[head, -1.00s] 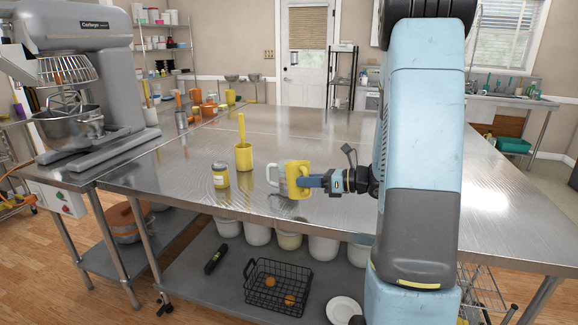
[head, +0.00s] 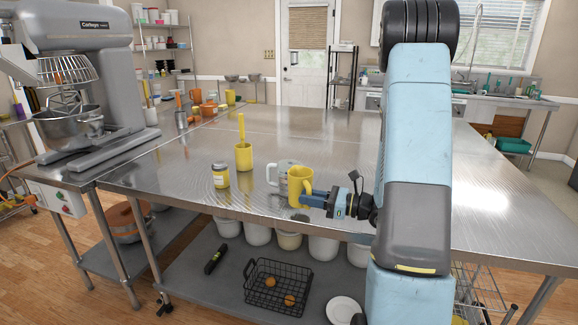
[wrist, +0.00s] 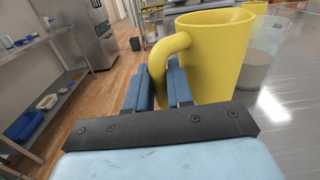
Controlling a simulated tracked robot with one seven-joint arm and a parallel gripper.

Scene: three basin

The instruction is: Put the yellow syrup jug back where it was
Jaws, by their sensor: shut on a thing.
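The yellow syrup jug (head: 299,186) is near the front edge of the steel table, roughly upright. My gripper (head: 309,198) comes from the right and is shut on its handle. In the wrist view the jug (wrist: 215,55) fills the upper middle, with its handle between the blue fingers (wrist: 164,85). Its base is partly hidden by my gripper in the wrist view, and I cannot tell whether it touches the table.
A clear measuring cup (head: 272,176) stands just left of and behind the jug. Further left are a labelled jar (head: 221,176) and a yellow utensil holder (head: 243,157). A mixer (head: 85,70) stands far left. The table (head: 330,140) behind the jug is clear.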

